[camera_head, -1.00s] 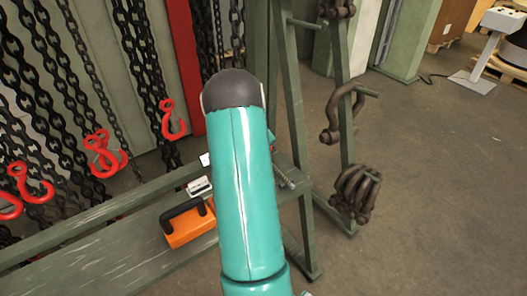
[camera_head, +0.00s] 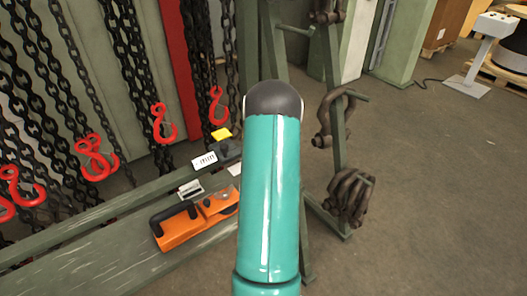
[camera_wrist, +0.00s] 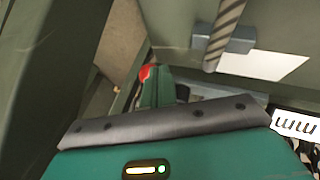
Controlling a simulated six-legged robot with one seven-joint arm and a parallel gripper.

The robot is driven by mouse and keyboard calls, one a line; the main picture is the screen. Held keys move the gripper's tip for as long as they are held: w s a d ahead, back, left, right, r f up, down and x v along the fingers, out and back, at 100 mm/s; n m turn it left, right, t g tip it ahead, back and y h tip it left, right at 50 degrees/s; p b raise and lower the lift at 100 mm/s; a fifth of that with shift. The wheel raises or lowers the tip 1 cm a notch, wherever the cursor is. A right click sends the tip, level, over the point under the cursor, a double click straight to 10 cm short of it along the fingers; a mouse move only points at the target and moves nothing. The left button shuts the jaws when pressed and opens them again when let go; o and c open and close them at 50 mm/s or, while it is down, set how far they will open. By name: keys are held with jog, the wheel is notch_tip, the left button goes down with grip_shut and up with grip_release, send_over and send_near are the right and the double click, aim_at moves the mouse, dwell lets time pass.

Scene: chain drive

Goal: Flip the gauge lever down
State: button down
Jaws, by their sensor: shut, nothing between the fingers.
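A white plate with dark marks (camera_head: 204,161), which looks like the gauge, sits on the green rail in the head view. Its marked face also shows at the right edge of the wrist view (camera_wrist: 296,128). A dark block (camera_head: 228,149) and a yellow tab (camera_head: 221,134) are beside it. I cannot tell which part is the lever. A twisted metal rod (camera_wrist: 226,30) crosses a grey block in the wrist view. My gripper (camera_wrist: 154,76) shows as narrow green fingers with a red patch, shut and empty, left of the rod and plate. My arm hides it in the head view.
An orange tool with a black handle (camera_head: 183,222) lies on the lower shelf. Red hooks (camera_head: 163,123) hang on chains at the left. A green frame post (camera_head: 334,100) carries dark shackles (camera_head: 350,196) right of my arm.

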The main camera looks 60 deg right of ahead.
jog(key=shift+s+d, duration=0.1)
jog(key=shift+d, duration=0.3)
jog(key=shift+r, duration=0.15)
dwell(0.4)
